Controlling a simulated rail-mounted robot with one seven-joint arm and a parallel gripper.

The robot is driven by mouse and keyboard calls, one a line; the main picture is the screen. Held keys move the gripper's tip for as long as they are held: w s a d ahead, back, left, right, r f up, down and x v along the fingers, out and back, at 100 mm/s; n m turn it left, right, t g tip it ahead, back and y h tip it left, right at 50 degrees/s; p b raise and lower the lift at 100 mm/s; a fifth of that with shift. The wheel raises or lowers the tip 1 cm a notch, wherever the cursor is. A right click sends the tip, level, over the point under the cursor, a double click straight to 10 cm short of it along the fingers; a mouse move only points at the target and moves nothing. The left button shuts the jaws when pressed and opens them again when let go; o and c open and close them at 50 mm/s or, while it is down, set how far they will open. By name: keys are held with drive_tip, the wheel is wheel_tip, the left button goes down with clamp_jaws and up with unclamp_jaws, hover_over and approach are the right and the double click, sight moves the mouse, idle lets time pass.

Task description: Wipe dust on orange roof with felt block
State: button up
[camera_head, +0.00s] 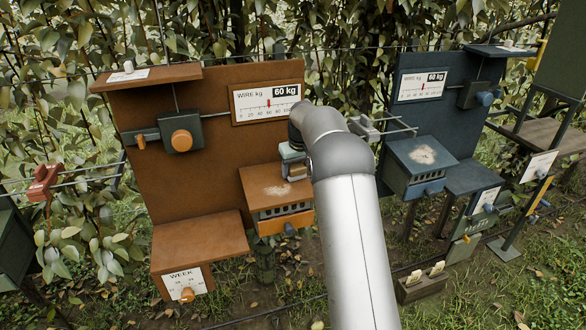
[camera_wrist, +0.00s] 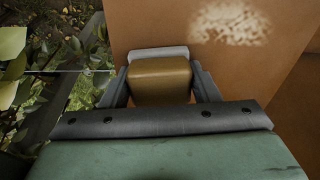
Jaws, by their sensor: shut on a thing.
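The orange roof (camera_head: 265,195) slopes on a small vented box at the center of the head view. A pale dust patch (camera_head: 277,190) lies on it. In the wrist view the roof (camera_wrist: 225,70) fills the upper right, with the dust (camera_wrist: 230,22) at the top. My gripper (camera_head: 293,168) is over the roof's back right part, partly hidden by my arm. In the wrist view its two dark fingers (camera_wrist: 160,88) are shut on the felt block (camera_wrist: 160,75), which has a tan body and a pale grey far edge. The block is beside the dust, not over it. Contact with the roof cannot be told.
A blue roof (camera_head: 405,152) with its own dust patch stands to the right of my arm. An orange back panel (camera_head: 220,90) with a wire gauge (camera_head: 266,103) rises behind. A lower orange box (camera_head: 200,240) stands at the front left. Wires and foliage surround the boxes.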

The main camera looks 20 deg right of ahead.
sight(299, 163)
drive_tip(key=shift+d+r, duration=0.25)
drive_tip(key=shift+d, duration=0.1)
drive_tip(key=shift+d+r+p, duration=0.1)
drive_tip(key=shift+r+p, duration=0.35)
drive_tip(key=shift+r, duration=0.15)
drive_tip(key=p+v, duration=0.2)
drive_tip(key=v, duration=0.2)
drive_tip(key=shift+w+r, duration=0.15)
drive_tip(key=shift+r, duration=0.05)
drive_tip(key=shift+d+r, duration=0.1)
drive_tip(key=shift+r, duration=0.15)
drive_tip(key=shift+s+d, duration=0.15)
drive_tip(key=shift+s, duration=0.05)
drive_tip(key=shift+a+f, duration=0.1)
drive_tip(key=shift+a, duration=0.15)
drive_tip(key=shift+p+v, duration=0.75)
drive_tip(key=shift+v, duration=0.7)
drive_tip(key=shift+w+a, duration=0.2)
